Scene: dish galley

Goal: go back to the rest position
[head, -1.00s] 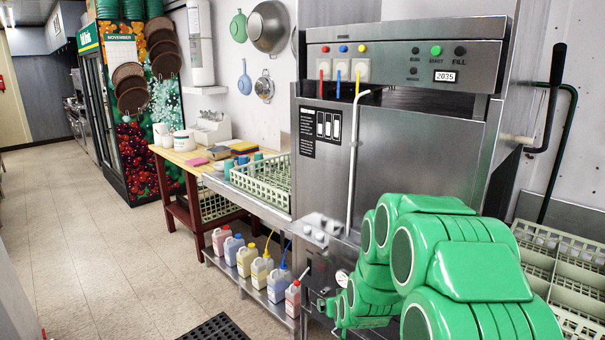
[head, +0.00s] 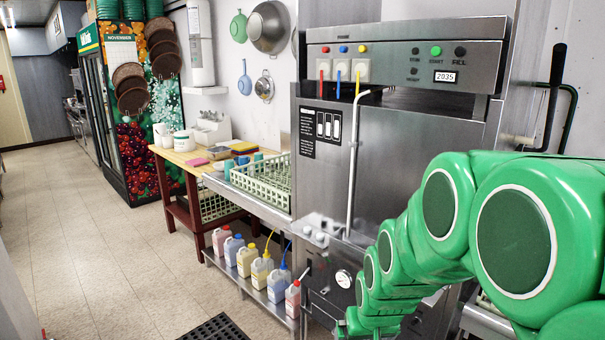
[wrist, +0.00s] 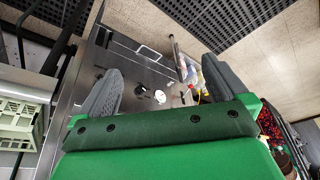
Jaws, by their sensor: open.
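My gripper (wrist: 162,95) shows in the wrist view with its two grey fingers spread wide apart and nothing between them. Beyond the fingers are the steel lower front of the dishwasher (wrist: 125,75) and a round gauge. In the head view my green arm fills the lower right, in front of the steel dishwasher (head: 420,150). The gripper itself cannot be made out in the head view.
A counter holds a pale green dish rack (head: 262,185). Several detergent jugs (head: 262,272) stand on the low shelf. A black floor mat (head: 214,328) lies in front. The tiled floor (head: 90,250) at left is clear. Another rack (wrist: 18,115) shows in the wrist view.

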